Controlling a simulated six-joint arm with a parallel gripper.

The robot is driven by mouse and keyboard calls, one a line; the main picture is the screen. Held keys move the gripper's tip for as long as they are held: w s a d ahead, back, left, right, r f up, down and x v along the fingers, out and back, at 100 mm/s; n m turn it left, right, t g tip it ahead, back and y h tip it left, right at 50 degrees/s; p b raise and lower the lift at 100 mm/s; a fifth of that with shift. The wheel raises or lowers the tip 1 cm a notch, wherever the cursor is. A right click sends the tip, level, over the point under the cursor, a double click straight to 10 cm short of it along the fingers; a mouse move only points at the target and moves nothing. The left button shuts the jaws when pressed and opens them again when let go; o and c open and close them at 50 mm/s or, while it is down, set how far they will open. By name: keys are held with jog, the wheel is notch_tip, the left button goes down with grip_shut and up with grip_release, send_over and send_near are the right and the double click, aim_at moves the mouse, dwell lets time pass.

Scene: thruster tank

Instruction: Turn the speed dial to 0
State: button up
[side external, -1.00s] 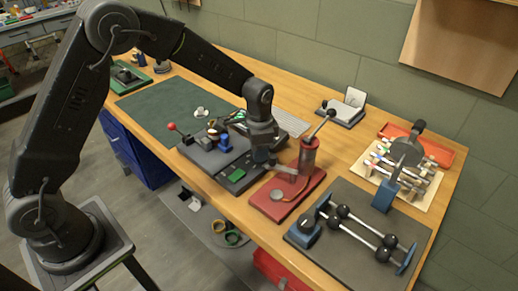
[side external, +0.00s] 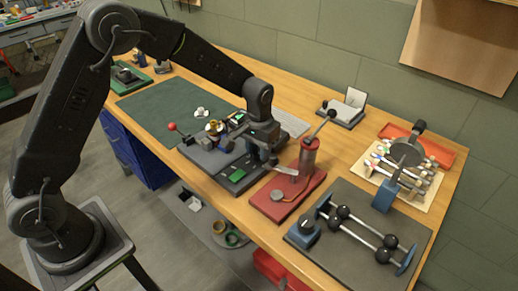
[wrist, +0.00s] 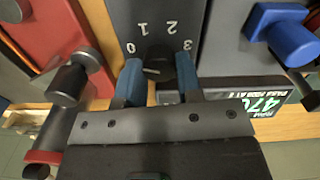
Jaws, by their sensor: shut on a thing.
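The speed dial (wrist: 161,62) is a small dark knob on a dark grey panel (wrist: 150,12) in the wrist view. The digits 0, 1, 2 and 3 stand around it, upside down in this view. A short light mark on the knob points left, to the side nearest the 0. My gripper (wrist: 160,76) has a blue finger on each side of the knob and is shut on it. In the side view my gripper (side external: 262,143) is low over the bench equipment; its fingertips and the dial cannot be made out there.
A display (wrist: 262,102) reading about 470 lies right of the dial, with a blue block (wrist: 283,35) beyond it. A red stand with a post (side external: 309,157) is close to the right of my gripper in the side view.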

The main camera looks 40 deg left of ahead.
aim_at(258, 152)
jog(key=shift+n, duration=0.5)
jog(key=o, duration=0.9)
jog(key=shift+o, duration=0.2)
jog(key=shift+r, duration=0.1)
notch_tip(258, 152, up, 14)
jog(key=s+a+r+m+t, duration=0.1)
jog(key=s+r, duration=0.3)
jog(key=s, duration=0.3)
jog(key=s+a+r+t, duration=0.2)
jog(key=s+r, duration=0.2)
jog(key=s, duration=0.2)
jog(key=s+f+m+t, duration=0.1)
jog(key=s+t, duration=0.1)
jog(key=s, duration=1.1)
jog(key=shift+s+a+f+t, duration=0.15)
jog(key=shift+a+f+t, duration=0.15)
jog(key=shift+a+f, duration=0.15)
